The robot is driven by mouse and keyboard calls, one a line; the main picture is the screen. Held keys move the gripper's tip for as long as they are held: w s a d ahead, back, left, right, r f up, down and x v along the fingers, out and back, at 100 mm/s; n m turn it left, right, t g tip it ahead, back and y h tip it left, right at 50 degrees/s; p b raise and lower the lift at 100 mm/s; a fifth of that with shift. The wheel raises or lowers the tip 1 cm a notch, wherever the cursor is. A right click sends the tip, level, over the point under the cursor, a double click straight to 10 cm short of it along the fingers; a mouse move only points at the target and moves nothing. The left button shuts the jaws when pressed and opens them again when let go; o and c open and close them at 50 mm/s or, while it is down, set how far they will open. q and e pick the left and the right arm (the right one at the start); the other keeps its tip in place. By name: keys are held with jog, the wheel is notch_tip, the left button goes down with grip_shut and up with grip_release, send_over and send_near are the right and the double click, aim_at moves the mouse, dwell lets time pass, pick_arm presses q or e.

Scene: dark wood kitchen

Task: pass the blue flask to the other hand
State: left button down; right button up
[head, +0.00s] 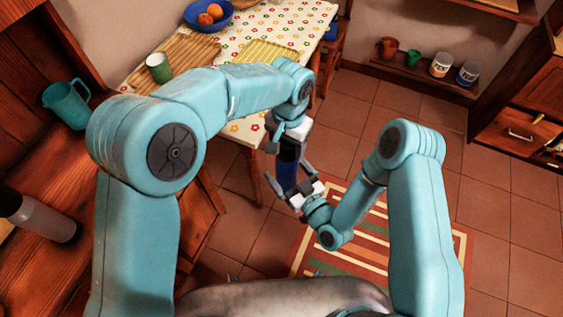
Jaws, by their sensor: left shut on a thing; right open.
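The blue flask (287,173) hangs upright in the air near the middle of the head view, in front of the table's right end. My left gripper (290,146) is shut on its upper part from above. My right gripper (289,188) is open and comes in from the lower right. Its fingers are at the lower part of the flask. I cannot tell whether they touch it.
A table (318,22) with a flowered cloth stands behind, with a blue fruit bowl (222,21) and a green cup (158,66). A teal jug (67,104) stands on the left counter. A striped rug (440,250) lies on the tiled floor, which is open to the right.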

jog(key=x, duration=0.3)
jog(key=shift+w+a, duration=0.15)
jog(key=shift+w, duration=0.05)
pick_arm(q)
jog(key=shift+d, duration=0.1)
pick_arm(e)
jog(key=c, duration=1.4)
pick_arm(q)
jog(key=shift+c, duration=0.9)
grip_release()
pick_arm(e)
jog(key=shift+r, duration=0.1)
pick_arm(q)
jog(key=shift+r, duration=0.1)
